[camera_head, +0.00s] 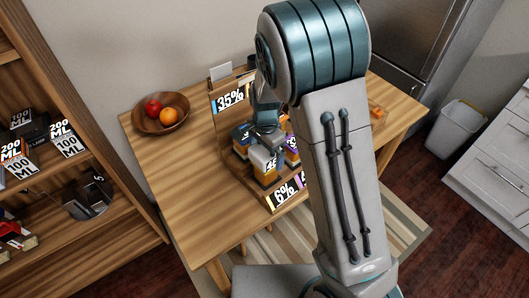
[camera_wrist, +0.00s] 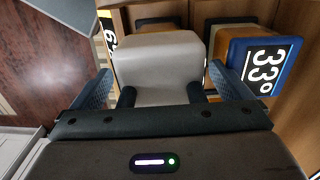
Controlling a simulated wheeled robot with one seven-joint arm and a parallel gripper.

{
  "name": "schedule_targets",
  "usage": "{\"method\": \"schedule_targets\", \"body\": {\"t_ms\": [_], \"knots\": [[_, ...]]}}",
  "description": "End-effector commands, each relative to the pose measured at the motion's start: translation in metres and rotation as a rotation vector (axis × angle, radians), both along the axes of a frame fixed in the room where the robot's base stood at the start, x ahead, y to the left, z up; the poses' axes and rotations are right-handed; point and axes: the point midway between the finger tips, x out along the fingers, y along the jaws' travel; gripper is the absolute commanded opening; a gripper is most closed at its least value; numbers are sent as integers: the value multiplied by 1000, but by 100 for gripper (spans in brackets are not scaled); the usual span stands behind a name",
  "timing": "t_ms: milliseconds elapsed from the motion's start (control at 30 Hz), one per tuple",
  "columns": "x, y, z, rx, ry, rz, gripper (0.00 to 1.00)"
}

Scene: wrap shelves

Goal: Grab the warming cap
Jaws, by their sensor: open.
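A wooden rack (camera_head: 236,158) on the table holds several boxes with coloured, number-marked caps. A white cap (camera_head: 263,159) on an orange box stands at the rack's front; its pale body fills the middle of the wrist view (camera_wrist: 163,60). I cannot tell by its label whether this is the warming cap. A blue cap marked 33° (camera_wrist: 262,65) is on the box to its right in the wrist view. My gripper (camera_wrist: 160,73) is open, its blue fingers on either side of the white cap. Contact is not clear. In the head view my gripper (camera_head: 266,128) is above the rack, partly hidden by my arm.
A bowl (camera_head: 160,116) with red and orange fruit stands at the table's back left. The table's left part (camera_head: 190,190) is clear. A shelf (camera_head: 115,215) with dark items and 200 ML labels is at left. A fridge, white bin (camera_head: 457,128) and drawers are at right.

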Motion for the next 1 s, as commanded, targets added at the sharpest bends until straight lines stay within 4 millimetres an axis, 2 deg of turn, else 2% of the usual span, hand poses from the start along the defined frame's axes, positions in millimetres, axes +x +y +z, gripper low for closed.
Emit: {"method": "schedule_targets", "body": {"t_ms": [167, 267, 400, 433, 467, 767, 1000], "knots": [[0, 0, 0, 1, -1, 0, 98], [0, 0, 0, 1, -1, 0, 76], [0, 0, 0, 1, -1, 0, 38], [1, 0, 0, 0, -2, 0, 38], [1, 0, 0, 0, -2, 0, 33], [1, 0, 4, 1, -3, 1, 33], [2, 1, 29, 3, -7, 0, 33]]}}
